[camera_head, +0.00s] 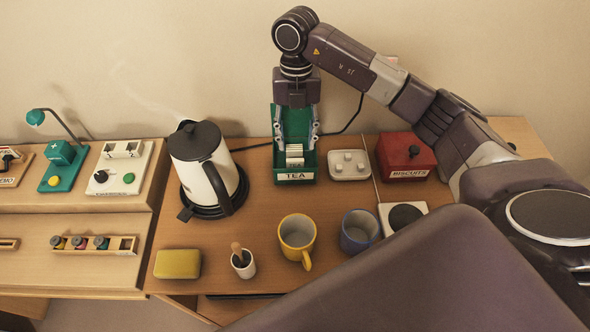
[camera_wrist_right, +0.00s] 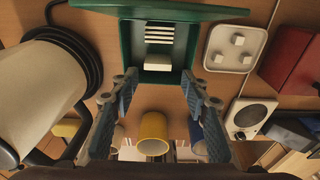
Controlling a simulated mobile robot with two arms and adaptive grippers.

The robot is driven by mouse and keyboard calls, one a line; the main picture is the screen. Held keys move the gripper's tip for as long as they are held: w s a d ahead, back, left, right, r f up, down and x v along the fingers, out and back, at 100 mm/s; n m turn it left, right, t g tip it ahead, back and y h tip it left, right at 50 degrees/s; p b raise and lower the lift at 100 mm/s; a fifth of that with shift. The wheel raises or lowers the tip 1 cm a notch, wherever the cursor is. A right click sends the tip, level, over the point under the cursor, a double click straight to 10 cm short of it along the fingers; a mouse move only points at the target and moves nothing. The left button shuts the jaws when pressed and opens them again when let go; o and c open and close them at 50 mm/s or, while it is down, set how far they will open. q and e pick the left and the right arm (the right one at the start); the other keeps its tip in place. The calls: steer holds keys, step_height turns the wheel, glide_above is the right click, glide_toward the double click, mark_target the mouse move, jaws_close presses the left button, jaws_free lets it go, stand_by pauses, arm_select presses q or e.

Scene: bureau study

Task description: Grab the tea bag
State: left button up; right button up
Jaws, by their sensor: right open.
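The green tea box (camera_head: 296,177), labelled TEA, stands open at the back of the desk with its lid raised. White tea bags (camera_head: 294,155) stand in a row inside it. In the right wrist view the box (camera_wrist_right: 187,50) shows several stacked bags (camera_wrist_right: 159,35), with one tea bag (camera_wrist_right: 157,61) apart from them, nearer the gripper. My right gripper (camera_head: 296,137) points down over the box, its fingers apart and nothing between them. In the wrist view its fingertips (camera_wrist_right: 160,77) lie either side of the box's near part. My left gripper is out of view.
A kettle (camera_head: 205,160) stands left of the box. A sugar tray (camera_head: 348,165) and red biscuit box (camera_head: 405,155) are right. A yellow mug (camera_head: 297,235), blue mug (camera_head: 359,230), small white pot (camera_head: 243,264) and yellow tin (camera_head: 178,264) stand in front.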

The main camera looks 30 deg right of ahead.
mark_target(295, 160)
steer(key=shift+s+f, duration=0.2)
steer(key=shift+f, duration=0.4)
steer(key=f+p, duration=0.1)
steer(key=f, duration=0.2)
steer(key=f+p, duration=0.1)
steer(key=f, duration=0.1)
steer(key=shift+s+a+f+p, duration=0.15)
steer(key=shift+a+f+p, duration=0.1)
steer(key=shift+a+p, duration=0.1)
steer(key=shift+f, duration=0.55)
steer(key=c, duration=0.4)
